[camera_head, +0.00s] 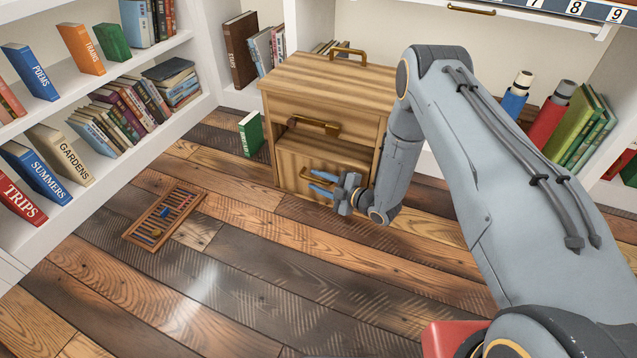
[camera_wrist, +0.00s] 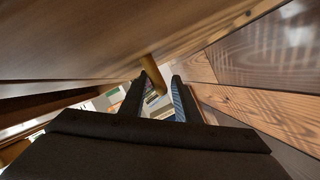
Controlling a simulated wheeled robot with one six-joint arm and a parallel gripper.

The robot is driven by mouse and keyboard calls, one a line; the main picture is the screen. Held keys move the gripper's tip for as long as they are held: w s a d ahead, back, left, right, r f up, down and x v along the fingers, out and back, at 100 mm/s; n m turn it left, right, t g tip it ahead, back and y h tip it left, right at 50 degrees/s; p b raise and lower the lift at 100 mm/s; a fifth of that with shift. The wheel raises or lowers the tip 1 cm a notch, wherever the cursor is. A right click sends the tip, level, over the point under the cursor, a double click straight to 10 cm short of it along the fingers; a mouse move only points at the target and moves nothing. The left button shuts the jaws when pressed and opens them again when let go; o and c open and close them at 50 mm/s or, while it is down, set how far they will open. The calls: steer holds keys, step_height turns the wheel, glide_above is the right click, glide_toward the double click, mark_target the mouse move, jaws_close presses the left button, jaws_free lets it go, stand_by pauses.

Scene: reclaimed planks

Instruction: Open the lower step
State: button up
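The wooden step cabinet (camera_head: 325,85) stands on the plank floor against the white shelving, with brass handles on its top and front. The lower step's front (camera_head: 290,165) is low on the cabinet and looks flush with its side. Its brass handle (camera_head: 308,172) is partly hidden by my gripper. My gripper (camera_head: 321,183) is at this lower front, its two blue-tipped fingers apart. In the wrist view, the brass handle (camera_wrist: 153,72) reaches between the two separated fingers of my gripper (camera_wrist: 158,95). I cannot tell whether they touch it.
A green book (camera_head: 250,133) stands on the floor left of the cabinet. A wooden abacus-like frame (camera_head: 165,214) lies on the floor farther left. Bookshelves line the left (camera_head: 100,75). Green books (camera_head: 585,125) and rolled items stand at right. The floor before the cabinet is clear.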

jaws_close()
steer(key=shift+s, duration=0.1)
steer(key=s+a+p, duration=0.3)
steer(key=s+p, duration=0.3)
steer(key=s, duration=0.3)
steer(key=s+a+p, duration=0.3)
steer(key=s+p, duration=0.2)
steer(key=s, duration=0.4)
steer(key=shift+a+p, duration=0.2)
steer(key=shift+p, duration=0.15)
steer(key=shift+s, duration=0.15)
jaws_free()
steer(key=shift+a, duration=0.15)
